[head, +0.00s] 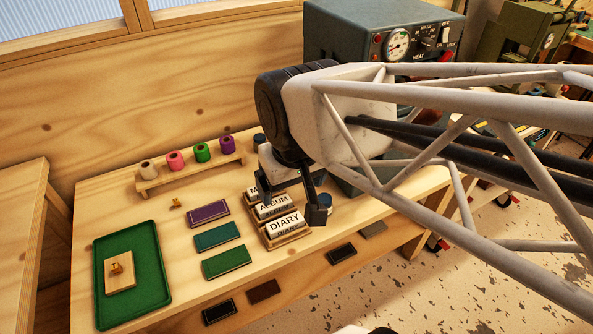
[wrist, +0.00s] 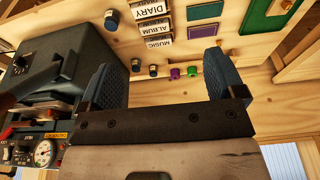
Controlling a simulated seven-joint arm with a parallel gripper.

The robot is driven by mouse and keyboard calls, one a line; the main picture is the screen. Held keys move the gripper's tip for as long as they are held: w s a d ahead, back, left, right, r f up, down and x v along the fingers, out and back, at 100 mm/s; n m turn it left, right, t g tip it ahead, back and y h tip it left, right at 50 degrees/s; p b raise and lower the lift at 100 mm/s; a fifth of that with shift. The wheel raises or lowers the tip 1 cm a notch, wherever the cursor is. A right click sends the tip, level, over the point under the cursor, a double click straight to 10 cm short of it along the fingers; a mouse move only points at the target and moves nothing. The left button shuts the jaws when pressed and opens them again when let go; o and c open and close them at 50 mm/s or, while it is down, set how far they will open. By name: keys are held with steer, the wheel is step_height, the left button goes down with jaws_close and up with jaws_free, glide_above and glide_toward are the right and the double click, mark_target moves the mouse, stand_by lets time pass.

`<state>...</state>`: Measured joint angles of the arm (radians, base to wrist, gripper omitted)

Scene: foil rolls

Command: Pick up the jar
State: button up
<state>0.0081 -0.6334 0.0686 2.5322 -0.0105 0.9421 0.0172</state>
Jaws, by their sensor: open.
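Small jars with dark blue tops stand on the wooden bench. One jar (head: 325,201) is right of the label blocks in the head view, close beside a finger of my gripper (head: 292,199). Another jar (head: 259,140) shows at the back, partly hidden by my arm. The wrist view shows one jar (wrist: 111,20) beside the DIARY block and two more, a jar (wrist: 135,65) and a jar (wrist: 153,70), near its centre. My gripper (wrist: 162,78) is open and empty, its fingers wide apart above the bench. Which jar is meant cannot be told.
Label blocks (head: 284,223) stand under my gripper. Coloured foil rolls (head: 201,152) stand on a rack at the back. Purple, teal and green books (head: 217,235) and a green tray (head: 158,262) lie left. A grey heater box (head: 345,35) stands behind my arm.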

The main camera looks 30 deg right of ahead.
stand_by(0.3)
steer(key=n+g+h, duration=0.3)
steer(key=n+h, duration=0.1)
steer(key=n, duration=1.3)
glide_above(324, 198)
steer(key=a, duration=0.2)
steer(key=f, duration=2.7)
steer(key=shift+w+a+f, duration=0.1)
steer(key=shift+a+f, duration=0.05)
steer(key=shift+a, duration=0.05)
steer(key=shift+d+f+n, duration=0.15)
steer(key=shift+f+n, duration=0.1)
steer(key=shift+n, duration=0.15)
steer(key=shift+f, duration=0.1)
steer(key=shift+x, duration=1.2)
steer(key=shift+f, duration=0.1)
